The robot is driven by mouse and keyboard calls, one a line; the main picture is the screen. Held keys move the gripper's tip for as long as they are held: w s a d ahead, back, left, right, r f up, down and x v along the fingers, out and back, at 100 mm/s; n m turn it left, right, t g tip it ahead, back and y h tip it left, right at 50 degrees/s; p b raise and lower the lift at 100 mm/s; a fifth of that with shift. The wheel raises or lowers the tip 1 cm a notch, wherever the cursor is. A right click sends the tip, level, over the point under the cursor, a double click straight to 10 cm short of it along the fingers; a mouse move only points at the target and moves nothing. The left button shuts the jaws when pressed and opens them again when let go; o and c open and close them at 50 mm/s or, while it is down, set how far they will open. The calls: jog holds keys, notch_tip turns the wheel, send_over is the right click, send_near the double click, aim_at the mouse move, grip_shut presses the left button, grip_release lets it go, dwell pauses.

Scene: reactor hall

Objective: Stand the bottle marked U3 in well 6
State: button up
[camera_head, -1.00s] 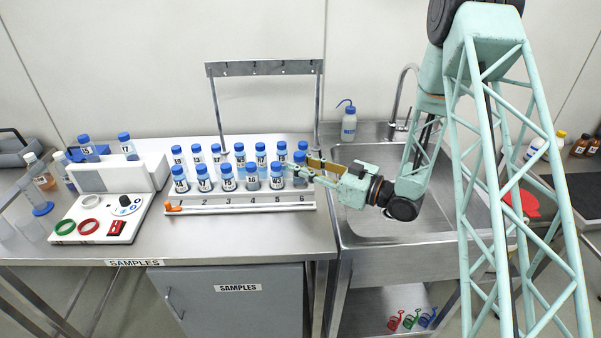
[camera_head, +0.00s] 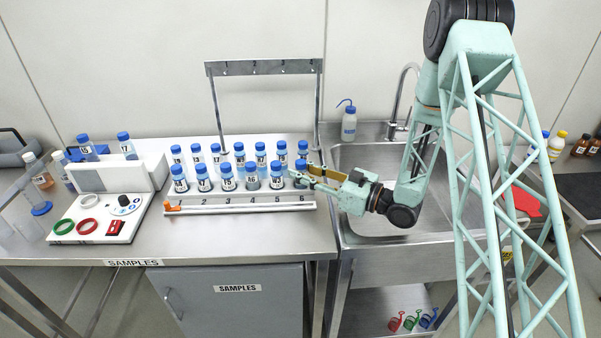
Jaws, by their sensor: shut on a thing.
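My gripper (camera_head: 297,178) reaches in from the right at the right end of the rack and is shut on a blue-capped bottle (camera_head: 300,164). The fingers hide most of this bottle, and I cannot read its mark. It is at the end of the front row, behind the number 6 of the white numbered rack (camera_head: 240,207). It looks upright; I cannot tell whether its base rests in well 6. Other blue-capped bottles stand beside it in the front row, the nearest being the bottle behind number 5 (camera_head: 276,177).
A back row of similar bottles (camera_head: 239,157) stands close behind. A metal frame (camera_head: 265,68) rises behind the rack. The sink (camera_head: 370,160) and a wash bottle (camera_head: 348,123) are to the right.

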jog(key=shift+f, duration=0.15)
jog(key=o, duration=0.8)
jog(key=shift+o, duration=0.2)
jog(key=shift+r, duration=0.2)
jog(key=shift+p+v, duration=0.55)
jog(key=shift+v, duration=5.45)
